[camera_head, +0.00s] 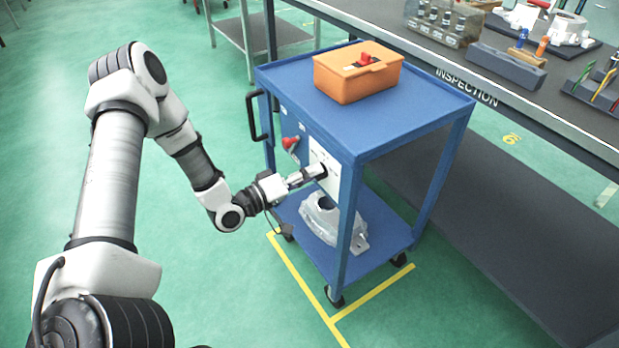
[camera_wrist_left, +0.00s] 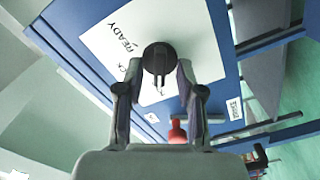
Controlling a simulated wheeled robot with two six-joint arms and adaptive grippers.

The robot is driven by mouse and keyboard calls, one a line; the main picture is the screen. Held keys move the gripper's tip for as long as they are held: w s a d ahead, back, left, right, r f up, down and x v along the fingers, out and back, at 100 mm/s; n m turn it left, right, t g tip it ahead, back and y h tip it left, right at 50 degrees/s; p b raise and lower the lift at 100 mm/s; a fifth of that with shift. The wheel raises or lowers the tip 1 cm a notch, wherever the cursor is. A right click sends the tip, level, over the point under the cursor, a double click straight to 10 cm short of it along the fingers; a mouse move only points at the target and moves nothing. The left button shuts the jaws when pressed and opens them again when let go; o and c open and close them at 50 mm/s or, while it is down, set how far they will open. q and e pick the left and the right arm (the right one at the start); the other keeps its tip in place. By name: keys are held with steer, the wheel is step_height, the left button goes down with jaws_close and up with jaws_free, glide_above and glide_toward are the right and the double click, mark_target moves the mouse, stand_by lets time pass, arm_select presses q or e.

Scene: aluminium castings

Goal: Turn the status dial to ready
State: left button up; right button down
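The status dial (camera_wrist_left: 159,60) is a round black knob with a raised bar, on a white label plate (camera_wrist_left: 103,50) on the side of the blue cart (camera_head: 400,119). The word READY is printed on the plate, up and left of the dial in the left wrist view; other lettering is partly hidden by a finger. My left gripper (camera_head: 318,172) is at the plate, and in the left wrist view (camera_wrist_left: 159,75) its fingers stand on either side of the dial, apart, with white plate showing between. I cannot tell which mark the dial points to. My right gripper is not in view.
A red knob (camera_head: 290,143) sticks out of the panel near the plate. An orange bin (camera_head: 357,80) stands on the cart top; a metal casting (camera_head: 322,222) lies on its lower shelf. The inspection bench (camera_head: 480,92) is close on the right. The green floor at left is clear.

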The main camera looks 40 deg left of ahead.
arm_select(q)
jaws_close()
steer(key=shift+m, duration=0.4)
steer(key=shift+s+d+m+p, duration=0.15)
steer(key=shift+m+p, duration=2.05)
steer(key=shift+m, duration=3.55)
steer(key=shift+w+d+m+p, duration=0.2)
steer(key=shift+m+p, duration=2)
steer(key=shift+m, duration=3.55)
jaws_free()
